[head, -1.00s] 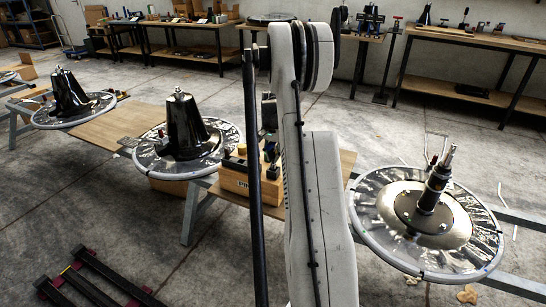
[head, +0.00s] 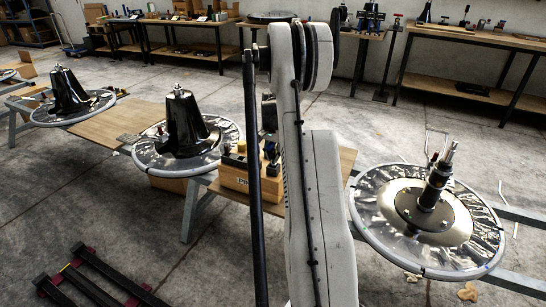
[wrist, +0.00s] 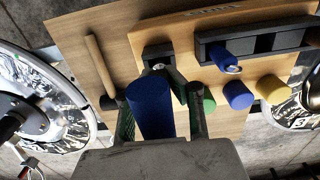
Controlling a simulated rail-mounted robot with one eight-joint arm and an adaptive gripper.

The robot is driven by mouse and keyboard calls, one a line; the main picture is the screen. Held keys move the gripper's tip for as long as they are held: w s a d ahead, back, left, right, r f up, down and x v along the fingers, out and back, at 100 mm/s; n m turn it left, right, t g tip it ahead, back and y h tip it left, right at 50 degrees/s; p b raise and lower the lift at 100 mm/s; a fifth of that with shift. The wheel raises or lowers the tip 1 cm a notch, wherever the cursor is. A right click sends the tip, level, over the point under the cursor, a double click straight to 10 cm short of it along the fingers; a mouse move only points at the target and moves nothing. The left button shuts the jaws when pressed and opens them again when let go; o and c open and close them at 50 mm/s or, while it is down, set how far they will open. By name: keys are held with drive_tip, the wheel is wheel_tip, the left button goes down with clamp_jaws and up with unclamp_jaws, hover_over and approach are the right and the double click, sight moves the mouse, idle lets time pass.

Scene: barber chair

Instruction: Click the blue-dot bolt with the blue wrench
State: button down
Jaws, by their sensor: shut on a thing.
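In the wrist view my gripper (wrist: 158,97) is shut around a thick blue cylindrical handle (wrist: 151,110), which looks like the blue wrench's handle. One finger lies on each side of it. The handle's far end meets a dark holder on a wooden block (wrist: 182,32); whether it is still seated there I cannot tell. In the head view my gripper is mostly hidden behind my own arm, near the wooden block (head: 236,178). Round chair bases with dark columns stand on the benches, the nearest at right (head: 378,238). I cannot make out a blue-dot bolt.
Beside the held handle stand a green handle (wrist: 208,101), a blue one (wrist: 238,95) and a yellow one (wrist: 272,89). Another blue piece (wrist: 224,59) sits by a black tray (wrist: 250,45). A wooden-handled hammer (wrist: 97,60) lies at left. A base disc (wrist: 75,125) is close at left.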

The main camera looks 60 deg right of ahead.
drive_tip(key=shift+f+b, duration=0.35)
drive_tip(key=shift+f, duration=0.25)
idle(0.3)
drive_tip(key=c, duration=1.7)
unclamp_jaws()
wheel_tip(320, 180, up, 12)
